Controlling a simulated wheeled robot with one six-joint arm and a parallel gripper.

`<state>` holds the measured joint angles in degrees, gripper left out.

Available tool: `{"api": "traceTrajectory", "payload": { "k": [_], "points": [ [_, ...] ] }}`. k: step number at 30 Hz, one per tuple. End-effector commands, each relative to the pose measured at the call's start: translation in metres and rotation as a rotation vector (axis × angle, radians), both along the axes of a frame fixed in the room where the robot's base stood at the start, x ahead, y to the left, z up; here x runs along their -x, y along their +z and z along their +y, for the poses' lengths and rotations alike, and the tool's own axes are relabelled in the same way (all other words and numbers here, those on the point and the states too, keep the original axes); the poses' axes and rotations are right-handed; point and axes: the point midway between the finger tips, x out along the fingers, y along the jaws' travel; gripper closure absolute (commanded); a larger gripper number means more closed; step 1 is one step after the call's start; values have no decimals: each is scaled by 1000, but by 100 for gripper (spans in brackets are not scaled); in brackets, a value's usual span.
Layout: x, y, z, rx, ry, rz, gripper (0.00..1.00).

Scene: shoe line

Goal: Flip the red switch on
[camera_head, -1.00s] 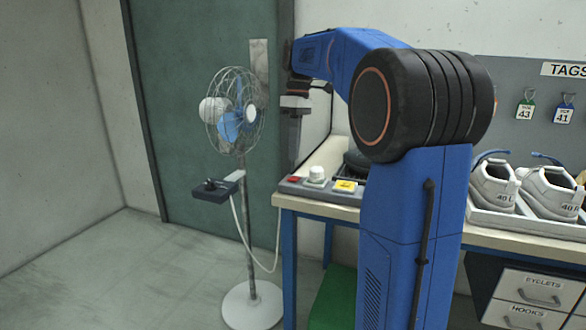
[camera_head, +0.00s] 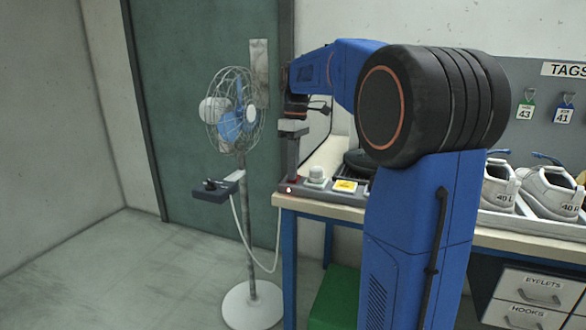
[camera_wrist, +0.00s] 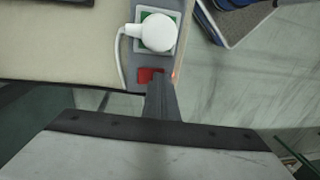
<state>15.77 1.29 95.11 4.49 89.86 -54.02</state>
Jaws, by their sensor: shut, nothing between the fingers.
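The red switch (camera_wrist: 146,75) is at the end of a grey power strip (camera_head: 327,190) on the bench's left corner. My gripper (camera_head: 293,177) is shut and empty, pointing straight down with its fingertips at the switch. In the wrist view my gripper (camera_wrist: 160,80) covers the right part of the switch; the tips look to be on it or just over it. A white plug (camera_wrist: 157,32) sits in the strip next to the switch, with a white cable.
A yellow-marked socket (camera_head: 345,186) lies farther along the strip. A standing fan (camera_head: 237,115) with a dark control box (camera_head: 214,191) stands left of the bench. White shoes (camera_head: 548,190) sit in a tray (camera_head: 530,222) at right. The floor at left is clear.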

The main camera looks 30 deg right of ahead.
Motion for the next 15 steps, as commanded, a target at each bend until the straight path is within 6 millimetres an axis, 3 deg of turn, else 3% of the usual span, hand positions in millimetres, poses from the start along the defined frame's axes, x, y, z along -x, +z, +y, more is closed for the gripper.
{"api": "traceTrajectory", "payload": {
  "k": [15],
  "points": [
    [8, -15, 9, 166, 2, -124, 100]
  ]
}}
